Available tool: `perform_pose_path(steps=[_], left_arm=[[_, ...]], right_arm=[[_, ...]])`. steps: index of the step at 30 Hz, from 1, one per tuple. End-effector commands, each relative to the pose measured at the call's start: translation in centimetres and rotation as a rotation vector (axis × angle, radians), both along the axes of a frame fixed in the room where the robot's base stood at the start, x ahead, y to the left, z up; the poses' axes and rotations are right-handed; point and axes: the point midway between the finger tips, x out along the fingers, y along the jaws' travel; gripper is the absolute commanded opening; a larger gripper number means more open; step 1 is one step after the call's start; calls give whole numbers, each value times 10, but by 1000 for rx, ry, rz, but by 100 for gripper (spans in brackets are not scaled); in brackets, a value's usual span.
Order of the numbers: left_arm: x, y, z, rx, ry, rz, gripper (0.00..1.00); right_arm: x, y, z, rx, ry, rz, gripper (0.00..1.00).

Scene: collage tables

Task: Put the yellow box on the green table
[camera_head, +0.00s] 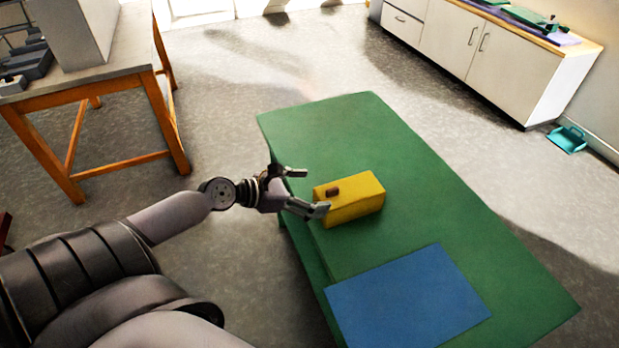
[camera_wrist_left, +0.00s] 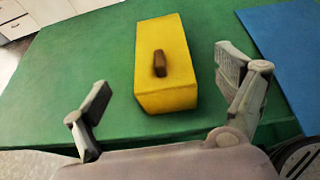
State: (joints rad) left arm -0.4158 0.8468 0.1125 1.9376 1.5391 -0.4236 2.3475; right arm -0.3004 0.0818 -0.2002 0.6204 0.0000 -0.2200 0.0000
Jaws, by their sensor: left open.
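The yellow box (camera_head: 352,200) lies on the green table (camera_head: 340,130), near its left edge in the head view. A small brown block (camera_head: 333,191) sits on top of the box at its near end. My left gripper (camera_head: 310,192) is open beside the box's left end. In the left wrist view the yellow box (camera_wrist_left: 166,70) and the brown block (camera_wrist_left: 159,63) lie ahead, between the spread fingers (camera_wrist_left: 160,105). Neither finger visibly grips the box. The right gripper does not show in either view.
A blue sheet (camera_head: 408,301) lies on the green table, nearer than the box. The table's far end is clear. A wooden-legged table (camera_head: 120,75) stands at the left, and white cabinets (camera_head: 480,50) stand at the back right. A teal dustpan (camera_head: 567,139) is on the floor.

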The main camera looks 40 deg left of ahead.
Motion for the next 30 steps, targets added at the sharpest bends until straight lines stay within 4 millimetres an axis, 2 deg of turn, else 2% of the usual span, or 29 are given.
perform_pose_path(steps=[10, 11, 14, 17, 20, 22, 24, 26, 27, 30], left_arm=[[-4, 3, 0, 8, -1, 1, 91], [-4, 5, -4, 21, -2, 3, 91], [-5, 21, -31, 125, -12, 9, 91], [-13, 47, -84, 338, -18, -4, 91], [-33, 72, -153, 617, 1, -73, 91], [-55, 82, -203, 810, 26, -162, 91], [-81, 86, -250, 991, 53, -284, 91], [-106, 84, -289, 1134, 74, -414, 91], [-124, 81, -313, 1222, 84, -512, 91], [-173, 64, -370, 1410, 90, -800, 91]], right_arm=[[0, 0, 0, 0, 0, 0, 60], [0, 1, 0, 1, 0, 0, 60], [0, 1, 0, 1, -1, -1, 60], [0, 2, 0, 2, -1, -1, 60], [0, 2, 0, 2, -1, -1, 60], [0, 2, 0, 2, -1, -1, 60], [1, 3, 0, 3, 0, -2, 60], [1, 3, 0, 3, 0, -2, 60], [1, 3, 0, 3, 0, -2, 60], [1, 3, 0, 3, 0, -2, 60]])
